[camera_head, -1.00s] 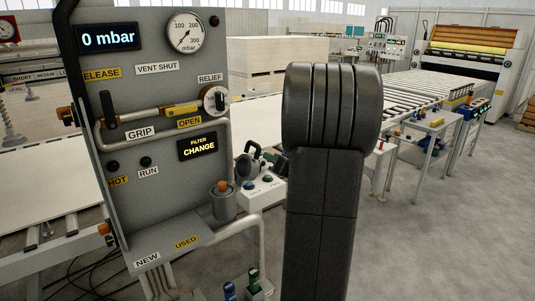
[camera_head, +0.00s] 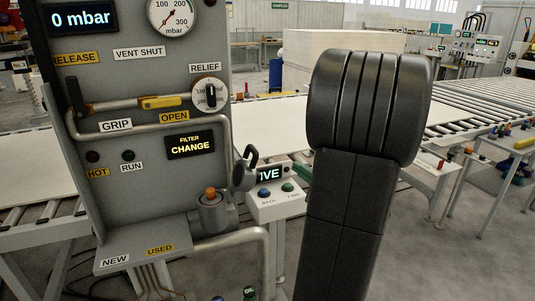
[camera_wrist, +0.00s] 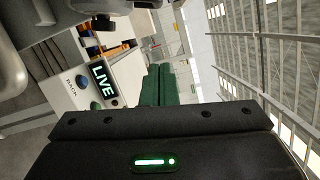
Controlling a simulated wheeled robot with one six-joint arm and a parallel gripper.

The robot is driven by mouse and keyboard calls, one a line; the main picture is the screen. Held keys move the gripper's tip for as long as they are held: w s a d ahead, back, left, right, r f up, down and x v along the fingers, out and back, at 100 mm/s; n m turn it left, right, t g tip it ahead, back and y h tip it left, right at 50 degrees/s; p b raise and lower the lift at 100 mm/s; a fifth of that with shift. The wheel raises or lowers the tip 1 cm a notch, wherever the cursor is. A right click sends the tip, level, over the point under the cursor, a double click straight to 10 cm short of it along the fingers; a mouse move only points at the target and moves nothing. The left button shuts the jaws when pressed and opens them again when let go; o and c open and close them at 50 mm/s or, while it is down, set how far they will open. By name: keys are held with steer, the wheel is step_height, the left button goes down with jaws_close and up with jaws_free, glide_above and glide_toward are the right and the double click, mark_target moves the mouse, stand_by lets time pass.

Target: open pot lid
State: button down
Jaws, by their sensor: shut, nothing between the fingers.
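A grey cylindrical pot (camera_head: 211,218) stands at the lower right of the grey control panel, beside its small shelf. Its lid (camera_head: 210,205) is on top, with an orange knob (camera_head: 211,193). My gripper (camera_wrist: 159,68) has two green fingers close together, shut with nothing between them. In the head view a bit of green (camera_head: 301,171) shows beside my dark arm, right of the pot and apart from it; the rest of my gripper is hidden. I cannot pick out the pot surely in the wrist view.
The control panel (camera_head: 195,60) carries a gauge, levers and labels. A white button box (camera_head: 275,208) with a LIVE display (camera_wrist: 103,78) and a dark round part with a loop handle (camera_head: 244,172) stand right of the pot. A pipe (camera_head: 265,262) bends below it.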

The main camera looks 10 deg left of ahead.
mark_target(255, 151)
steer(key=w+a+r+p, duration=0.1)
steer(key=w+a, duration=0.3)
steer(key=a, duration=0.6)
steer(key=shift+r+p, duration=0.15)
steer(key=shift+p, duration=0.15)
steer(key=shift+a, duration=0.1)
steer(key=shift+s+a+r+n+p, duration=0.6)
steer(key=shift+a+r+n+p, duration=0.1)
steer(key=shift+a+r+n, duration=0.2)
steer(key=shift+s+a+r+n, duration=0.2)
steer(key=shift+s+a+n, duration=0.15)
steer(key=shift+a+n, duration=0.15)
steer(key=shift+d+h, duration=0.1)
steer(key=shift+h, duration=0.2)
steer(key=shift+w, duration=0.1)
